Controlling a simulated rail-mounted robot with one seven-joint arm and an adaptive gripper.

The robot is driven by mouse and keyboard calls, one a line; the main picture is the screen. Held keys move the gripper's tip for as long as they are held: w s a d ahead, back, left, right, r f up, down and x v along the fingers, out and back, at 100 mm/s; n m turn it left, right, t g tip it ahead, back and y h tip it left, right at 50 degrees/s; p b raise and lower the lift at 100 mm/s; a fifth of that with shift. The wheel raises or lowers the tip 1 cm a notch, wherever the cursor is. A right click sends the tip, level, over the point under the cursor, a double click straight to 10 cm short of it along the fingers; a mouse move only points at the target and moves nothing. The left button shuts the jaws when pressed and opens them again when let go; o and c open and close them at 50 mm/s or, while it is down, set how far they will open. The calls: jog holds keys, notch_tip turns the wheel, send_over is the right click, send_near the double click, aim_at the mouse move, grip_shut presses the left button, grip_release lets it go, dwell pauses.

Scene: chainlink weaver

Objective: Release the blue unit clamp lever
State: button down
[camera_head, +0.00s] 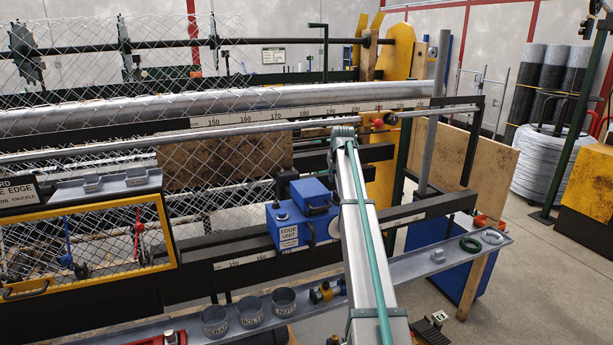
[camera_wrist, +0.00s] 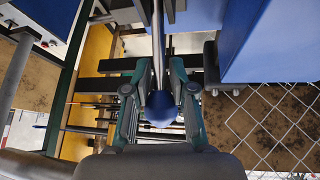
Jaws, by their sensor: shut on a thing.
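The blue edge unit (camera_head: 285,228) sits on the dark rail in the middle of the head view, partly behind my arm. Blue housing (camera_wrist: 272,42) fills the upper right of the wrist view. A lever with a round blue knob (camera_wrist: 161,108) and a thin metal rod is in the middle of the wrist view. My gripper (camera_wrist: 160,84) has its two fingers closed around the lever, with the knob between them. In the head view my arm hides the lever and the grip. The lever's clamp end is not clearly visible.
A chain-link mesh (camera_head: 185,110) hangs at the left, and it also shows in the wrist view (camera_wrist: 270,125). A long metal tube (camera_head: 260,95) runs behind the unit. A grey tray (camera_head: 415,268) with cups and small parts runs along the front. Open floor lies at the right.

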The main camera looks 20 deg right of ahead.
jog(key=shift+w+d+r+g, duration=0.1)
jog(key=shift+w+r+g, duration=0.3)
jog(key=shift+w, duration=0.4)
jog(key=shift+f+g+p, duration=0.2)
jog(key=shift+g+p, duration=0.1)
jog(key=shift+g, duration=0.1)
jog(key=c, duration=1.2)
grip_release()
jog(key=shift+o, duration=1.2)
jog(key=shift+f, duration=0.25)
jog(key=shift+s, duration=0.1)
jog(key=v, duration=1.2)
jog(key=shift+w, duration=0.25)
jog(key=shift+r, duration=0.1)
